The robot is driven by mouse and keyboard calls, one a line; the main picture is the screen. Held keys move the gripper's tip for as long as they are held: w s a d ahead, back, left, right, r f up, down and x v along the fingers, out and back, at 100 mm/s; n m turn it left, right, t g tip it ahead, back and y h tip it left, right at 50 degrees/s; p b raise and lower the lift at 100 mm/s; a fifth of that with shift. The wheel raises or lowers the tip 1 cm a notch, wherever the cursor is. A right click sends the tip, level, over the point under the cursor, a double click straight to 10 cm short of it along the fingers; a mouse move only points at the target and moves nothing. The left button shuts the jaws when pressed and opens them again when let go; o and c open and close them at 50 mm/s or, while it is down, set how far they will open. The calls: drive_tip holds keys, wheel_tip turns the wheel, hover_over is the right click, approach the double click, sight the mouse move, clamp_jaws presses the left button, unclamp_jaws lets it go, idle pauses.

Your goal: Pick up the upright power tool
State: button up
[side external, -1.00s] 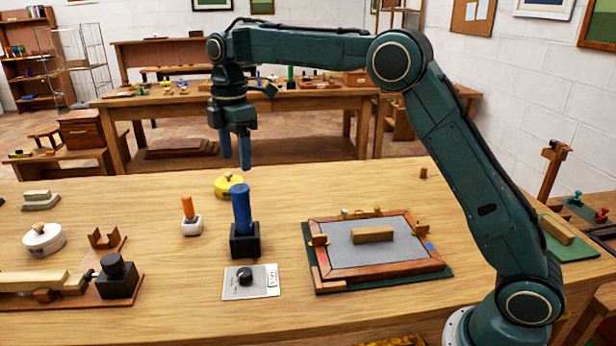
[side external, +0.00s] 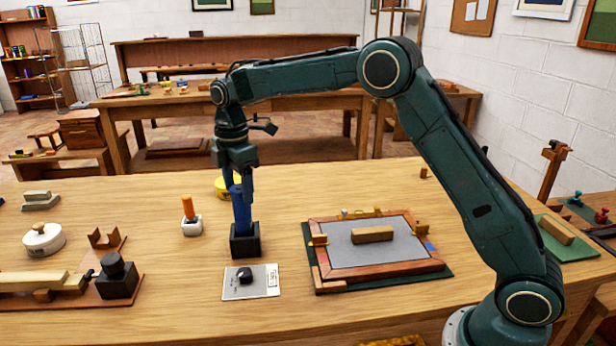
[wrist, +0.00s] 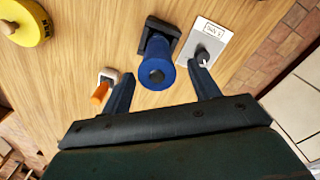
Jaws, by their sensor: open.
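The upright power tool (side external: 241,216) has a blue cylindrical body on a square black base and stands upright on the wooden table. In the wrist view its blue top (wrist: 157,72) shows between and just beyond my finger tips, with the black base behind it. My gripper (side external: 237,182) points down over the tool, its blue fingers at the height of the tool's upper part. In the wrist view my gripper (wrist: 160,78) is open, one finger on each side of the blue body. I cannot tell whether a finger touches it.
A small orange-handled item (side external: 189,216) stands close left of the tool. A yellow round container (side external: 222,187) sits behind it. A grey plate with a black knob (side external: 250,282) lies in front. A wood-framed grey board (side external: 340,256) lies to the right.

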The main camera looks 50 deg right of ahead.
sight(240, 207)
drive_tip(key=shift+f, duration=0.45)
drive_tip(key=shift+w+d+f, duration=0.1)
drive_tip(key=shift+f, duration=2.5)
drive_tip(key=c, duration=1.3)
drive_tip(key=shift+r, duration=0.1)
clamp_jaws()
wheel_tip(240, 207, up, 20)
